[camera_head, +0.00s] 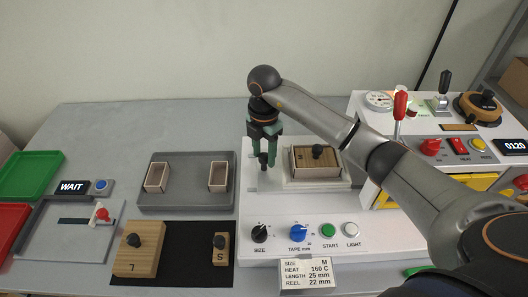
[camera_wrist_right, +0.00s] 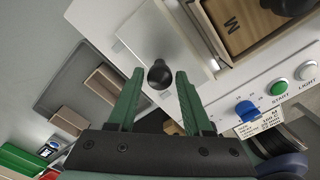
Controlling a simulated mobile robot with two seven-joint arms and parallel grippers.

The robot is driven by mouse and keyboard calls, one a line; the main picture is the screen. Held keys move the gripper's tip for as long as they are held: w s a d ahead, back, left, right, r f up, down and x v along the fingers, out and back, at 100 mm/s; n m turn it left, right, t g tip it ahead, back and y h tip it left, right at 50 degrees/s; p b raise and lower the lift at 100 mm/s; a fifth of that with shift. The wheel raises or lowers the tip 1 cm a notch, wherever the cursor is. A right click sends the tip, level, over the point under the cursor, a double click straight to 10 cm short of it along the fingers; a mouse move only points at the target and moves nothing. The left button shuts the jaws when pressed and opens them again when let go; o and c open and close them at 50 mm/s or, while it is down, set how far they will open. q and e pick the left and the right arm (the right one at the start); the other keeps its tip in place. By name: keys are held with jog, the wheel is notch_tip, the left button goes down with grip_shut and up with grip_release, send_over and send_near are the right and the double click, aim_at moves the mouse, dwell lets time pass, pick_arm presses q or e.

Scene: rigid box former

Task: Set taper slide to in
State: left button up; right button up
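A black ball knob (camera_wrist_right: 159,73) stands on a pale metal plate (camera_wrist_right: 131,50) beside the wooden box form marked M; I take it as the taper slide's knob, though no label for it is readable. In the head view the plate (camera_head: 268,184) shows left of the form, and my gripper hides the knob. My right gripper (camera_wrist_right: 160,72) is open above the plate, with the knob showing between its fingertips and gaps on both sides. It also shows in the head view (camera_head: 265,162), pointing down. Whether it touches the plate cannot be told. My left gripper is not in view.
The form (camera_head: 316,160) with its black knob is close right of my right gripper. The front panel has a SIZE knob (camera_head: 260,233), a blue TAPE knob (camera_head: 297,232) and buttons. A grey tray (camera_head: 187,202) with two small boxes lies left. A red-knobbed slider (camera_head: 102,214) is further left.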

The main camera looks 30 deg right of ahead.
grip_shut()
dwell(1.1)
